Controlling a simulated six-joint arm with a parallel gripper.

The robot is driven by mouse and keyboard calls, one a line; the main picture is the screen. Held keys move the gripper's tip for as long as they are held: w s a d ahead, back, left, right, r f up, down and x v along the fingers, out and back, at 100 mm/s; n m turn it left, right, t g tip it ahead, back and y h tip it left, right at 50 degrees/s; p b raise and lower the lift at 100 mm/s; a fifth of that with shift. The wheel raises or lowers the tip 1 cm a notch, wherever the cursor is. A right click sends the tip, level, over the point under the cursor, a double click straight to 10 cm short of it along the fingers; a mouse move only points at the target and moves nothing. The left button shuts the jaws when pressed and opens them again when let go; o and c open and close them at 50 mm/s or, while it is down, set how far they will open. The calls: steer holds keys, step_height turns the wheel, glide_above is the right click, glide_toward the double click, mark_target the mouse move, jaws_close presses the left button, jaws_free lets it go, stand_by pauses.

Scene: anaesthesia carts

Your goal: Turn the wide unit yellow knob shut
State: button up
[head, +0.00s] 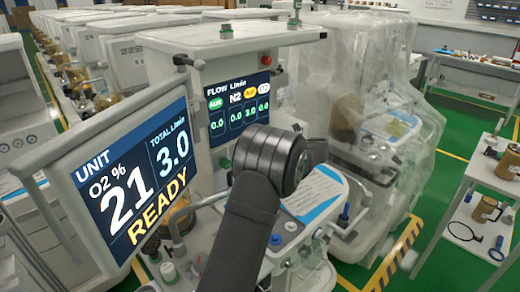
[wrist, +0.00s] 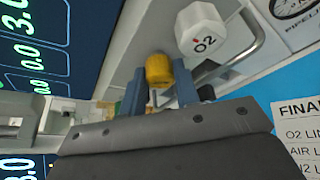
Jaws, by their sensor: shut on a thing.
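The yellow knob (wrist: 158,69) shows in the wrist view on the underside of a grey panel. My gripper (wrist: 160,88) has one blue finger on each side of it and is shut on it. A white knob marked O2 (wrist: 203,28) is just up and to the right. In the head view my dark arm covers the knobs and my gripper. The flow screen (head: 238,107) reads 3.0 under the yellow label and 0.0 in the other columns. The unit screen (head: 128,172) reads total 3.0, O2 21 and READY.
A metal guard bar (wrist: 245,55) runs past the O2 knob. A printed sheet (wrist: 300,125) on a blue backing lies at the right. In the head view, a plastic-wrapped cart (head: 370,120) stands right of the unit, with green floor (head: 435,190) beyond it.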

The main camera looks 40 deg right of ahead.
steer(key=m+t+y, duration=0.1)
steer(key=m, duration=0.2)
steer(key=shift+d+f+m+y, duration=0.1)
steer(key=shift+m+y, duration=0.2)
steer(key=shift+y, duration=0.1)
stand_by(0.5)
steer(key=o, duration=1)
steer(key=v, duration=1.7)
steer(key=shift+s+d+f, duration=0.15)
steer(key=shift+s, duration=0.05)
